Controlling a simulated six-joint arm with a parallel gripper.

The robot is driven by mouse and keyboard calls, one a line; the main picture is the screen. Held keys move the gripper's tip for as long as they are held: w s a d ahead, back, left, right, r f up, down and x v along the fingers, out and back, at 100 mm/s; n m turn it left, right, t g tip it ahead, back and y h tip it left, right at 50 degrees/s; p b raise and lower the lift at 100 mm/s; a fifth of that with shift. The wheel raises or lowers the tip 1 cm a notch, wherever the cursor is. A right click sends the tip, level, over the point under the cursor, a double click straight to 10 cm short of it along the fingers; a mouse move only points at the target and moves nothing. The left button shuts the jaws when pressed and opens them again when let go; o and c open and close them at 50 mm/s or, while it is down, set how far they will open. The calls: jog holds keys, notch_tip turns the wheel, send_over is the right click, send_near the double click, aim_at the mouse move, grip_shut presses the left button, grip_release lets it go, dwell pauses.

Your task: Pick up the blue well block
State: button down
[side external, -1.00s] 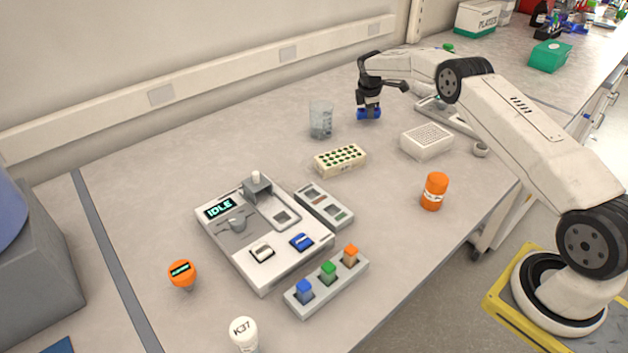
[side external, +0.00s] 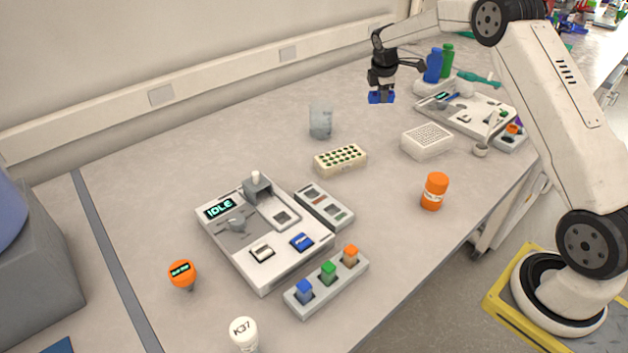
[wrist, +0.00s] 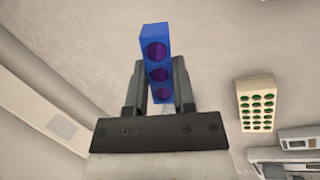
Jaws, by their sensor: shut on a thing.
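The blue well block (side external: 381,97) is held in the air above the back of the bench in the side view. My gripper (side external: 382,90) points down and is shut on it. In the wrist view the blue well block (wrist: 155,55) shows a row of round wells with purple contents. The two dark fingers of my gripper (wrist: 158,85) press on its long sides, and one end of it sticks out past the fingertips.
A glass beaker (side external: 320,122), a cream tube rack (side external: 340,160) and a white tip box (side external: 427,141) stand below. An orange bottle (side external: 434,191) is at the right. An instrument reading IDLE (side external: 264,232) sits in front. A second device (side external: 465,108) is behind.

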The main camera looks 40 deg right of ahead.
jog(key=s+a+r, duration=0.2)
jog(key=s+r, duration=0.1)
jog(key=s, duration=0.4)
jog(key=shift+s+a+r, duration=0.2)
jog(key=shift+a+r, duration=0.05)
jog(key=shift+a, duration=0.15)
dwell(0.5)
